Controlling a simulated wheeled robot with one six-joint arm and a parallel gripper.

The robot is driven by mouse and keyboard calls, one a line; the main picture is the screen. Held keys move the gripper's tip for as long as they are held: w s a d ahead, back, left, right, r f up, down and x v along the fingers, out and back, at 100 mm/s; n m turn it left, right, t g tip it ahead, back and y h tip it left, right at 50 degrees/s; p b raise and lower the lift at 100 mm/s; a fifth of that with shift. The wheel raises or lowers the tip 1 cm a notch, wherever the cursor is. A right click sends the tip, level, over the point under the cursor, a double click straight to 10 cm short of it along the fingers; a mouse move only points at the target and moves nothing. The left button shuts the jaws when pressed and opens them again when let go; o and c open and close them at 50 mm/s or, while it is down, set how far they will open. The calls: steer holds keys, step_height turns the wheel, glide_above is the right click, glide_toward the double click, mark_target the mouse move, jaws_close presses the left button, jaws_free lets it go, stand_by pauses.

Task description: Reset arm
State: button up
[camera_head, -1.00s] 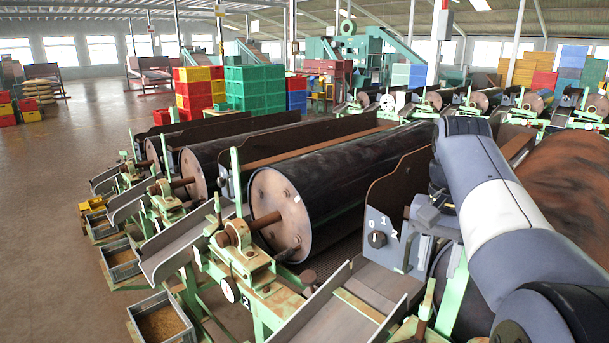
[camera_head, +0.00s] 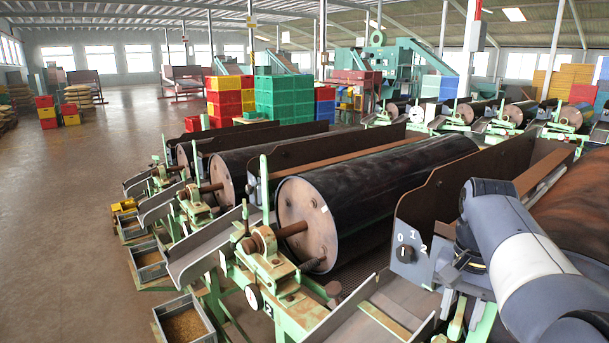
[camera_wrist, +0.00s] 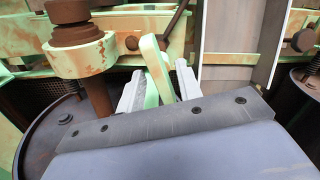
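My gripper (camera_wrist: 158,88) shows in the wrist view with its two pale fingers apart. A green bar (camera_wrist: 152,60) shows between them; I cannot tell whether it touches them. In the head view my blue-grey and white arm reaches in from the lower right. It bends down beside a dark panel with a black knob (camera_head: 405,254) and the marks 0, 1 and 2. My fingers are hard to make out there. I see nothing held.
A large dark drum (camera_head: 385,195) lies on a green frame left of my arm, with more drums beyond. A rusty boss (camera_wrist: 70,30) and green frame parts are close to my gripper. Bins (camera_head: 183,322) stand at the lower left. The floor (camera_head: 80,220) at left is open.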

steer(key=shift+r, duration=0.4)
step_height(320, 180, up, 10)
step_height(320, 180, down, 11)
steer(key=shift+f, duration=0.1)
steer(key=m+b, duration=0.2)
steer(key=m, duration=0.1)
steer(key=shift+m+b, duration=0.35)
steer(key=shift+m, duration=0.05)
steer(key=m+b, duration=0.2)
steer(key=m, duration=0.1)
steer(key=shift+m+b, duration=0.3)
step_height(320, 180, up, 11)
steer(key=n+p, duration=0.3)
steer(key=n, duration=0.1)
